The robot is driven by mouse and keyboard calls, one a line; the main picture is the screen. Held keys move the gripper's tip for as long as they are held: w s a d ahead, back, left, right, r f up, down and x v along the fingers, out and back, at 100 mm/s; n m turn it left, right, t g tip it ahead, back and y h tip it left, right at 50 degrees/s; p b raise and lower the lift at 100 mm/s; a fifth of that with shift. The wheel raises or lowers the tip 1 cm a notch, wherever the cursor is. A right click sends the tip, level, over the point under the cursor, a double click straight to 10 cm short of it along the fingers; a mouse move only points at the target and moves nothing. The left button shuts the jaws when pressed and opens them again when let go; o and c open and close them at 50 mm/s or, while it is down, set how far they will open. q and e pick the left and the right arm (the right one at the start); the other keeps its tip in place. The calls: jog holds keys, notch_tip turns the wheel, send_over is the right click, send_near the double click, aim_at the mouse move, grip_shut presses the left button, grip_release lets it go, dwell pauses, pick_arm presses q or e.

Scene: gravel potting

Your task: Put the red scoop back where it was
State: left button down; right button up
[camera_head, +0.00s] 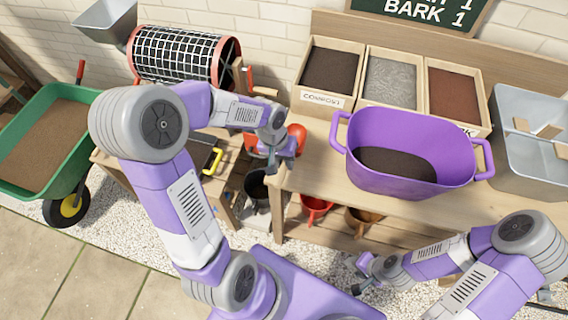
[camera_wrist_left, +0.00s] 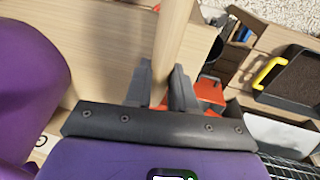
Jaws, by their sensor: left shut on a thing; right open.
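The red scoop (camera_head: 297,134) is in the head view near the left end of the wooden bench, partly hidden behind my left gripper (camera_head: 274,156). My left gripper is shut on it. My right gripper (camera_head: 361,276) is open and empty, low in front of the bench.
A purple tub (camera_head: 440,168) with dark soil stands on the bench (camera_head: 310,160). Wooden bins, one labelled compost (camera_head: 322,99), line the back. A red pot (camera_head: 316,207) sits on the lower shelf. A black bucket (camera_head: 257,187) and green wheelbarrow (camera_head: 75,150) are at left.

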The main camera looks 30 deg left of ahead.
pick_arm(q)
jog(key=shift+f, duration=0.35)
jog(key=shift+f, duration=0.1)
jog(key=c, duration=0.9)
grip_release()
jog(key=shift+c, duration=0.2)
notch_tip(320, 180, up, 12)
jog(key=s+a+p, duration=0.1)
jog(key=a+p, duration=0.1)
jog(key=p, duration=0.2)
jog(key=shift+s, duration=0.2)
